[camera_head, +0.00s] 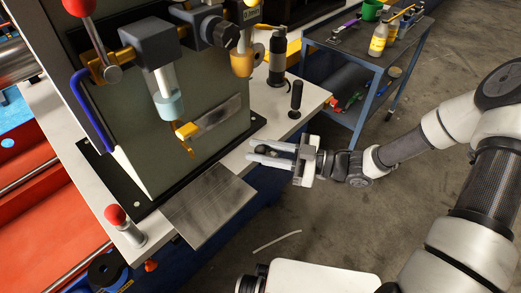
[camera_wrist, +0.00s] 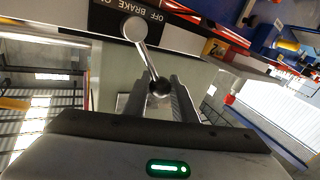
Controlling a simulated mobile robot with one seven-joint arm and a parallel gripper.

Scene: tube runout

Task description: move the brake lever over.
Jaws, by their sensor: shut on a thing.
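The brake lever (camera_wrist: 148,60) shows in the wrist view as a slanting chrome rod. Its round silver end (camera_wrist: 134,28) lies by a black plate (camera_wrist: 105,22) with white letters reading OFF BRAKE ON, upside down here. Its black ball knob (camera_wrist: 160,88) sits between my gripper's fingers (camera_wrist: 162,100), which are shut on it. In the head view my gripper (camera_head: 270,153) is at the front edge of the white bench, right of the metal plate. The lever cannot be made out clearly there.
The bare metal plate (camera_head: 208,203) juts from the bench front. A red-knobbed post (camera_head: 115,214) stands at the left and a black knobbed post (camera_head: 296,97) near the bench's right end. A blue cart (camera_head: 375,68) stands behind. The floor in front is mostly clear.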

